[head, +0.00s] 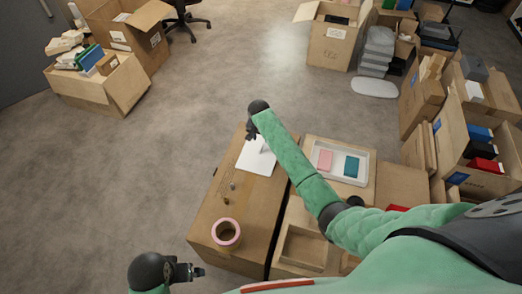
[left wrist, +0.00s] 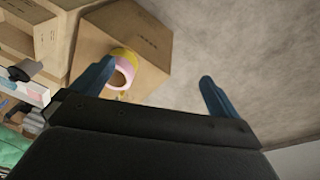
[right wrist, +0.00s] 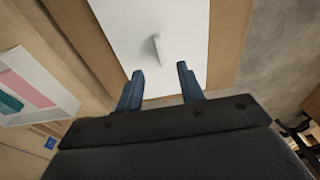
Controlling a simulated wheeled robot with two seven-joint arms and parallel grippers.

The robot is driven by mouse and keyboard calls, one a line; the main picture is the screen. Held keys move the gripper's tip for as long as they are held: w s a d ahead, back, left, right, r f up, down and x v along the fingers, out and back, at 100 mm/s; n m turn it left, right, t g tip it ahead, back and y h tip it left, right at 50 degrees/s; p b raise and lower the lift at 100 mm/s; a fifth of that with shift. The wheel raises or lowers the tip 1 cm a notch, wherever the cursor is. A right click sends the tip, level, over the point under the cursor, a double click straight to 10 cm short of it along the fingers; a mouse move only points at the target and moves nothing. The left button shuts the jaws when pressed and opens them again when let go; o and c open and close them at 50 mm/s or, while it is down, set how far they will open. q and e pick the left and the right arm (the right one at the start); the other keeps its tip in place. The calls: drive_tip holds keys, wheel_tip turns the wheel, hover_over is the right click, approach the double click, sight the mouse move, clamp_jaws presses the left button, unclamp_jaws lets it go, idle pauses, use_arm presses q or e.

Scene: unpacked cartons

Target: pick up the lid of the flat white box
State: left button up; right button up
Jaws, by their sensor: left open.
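The white lid (head: 251,164) lies flat on a closed brown carton, with a small upright handle (right wrist: 157,49) on top. The flat white box (head: 366,174) stands open to its right and holds a pink and a teal item. My right gripper (right wrist: 160,72) is above the lid. Its fingers are partly open and empty, with the handle just beyond the fingertips in the right wrist view. My right arm hides part of the lid's surroundings in the head view. My left gripper (left wrist: 157,71) is open and empty, near the carton's front left corner.
A pink and yellow tape roll (head: 226,234) sits on the near end of the brown carton (head: 210,207). Open cartons (head: 303,247) stand close on the right, and more crowd the far right.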

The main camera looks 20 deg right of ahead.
sight(261, 146)
wheel_tip(261, 146, down, 2)
drive_tip(key=shift+w+d+f, duration=0.1)
drive_tip(key=shift+w, duration=0.05)
drive_tip(key=shift+f+p, duration=0.3)
drive_tip(key=shift+f, duration=0.25)
drive_tip(key=f, duration=0.3)
drive_tip(key=shift+w+f+p, duration=0.15)
drive_tip(key=shift+w+p, duration=0.05)
drive_tip(key=shift+p, duration=0.1)
drive_tip(key=shift+d+f, duration=0.1)
drive_tip(key=shift+f, duration=0.45)
use_arm(q)
drive_tip(key=f, duration=0.2)
drive_tip(key=w+f, duration=0.1)
drive_tip(key=f, duration=0.2)
drive_tip(key=shift+w+d+f, duration=0.1)
drive_tip(key=shift+w+f, duration=0.05)
drive_tip(key=shift+f, duration=0.1)
use_arm(e)
clamp_jaws()
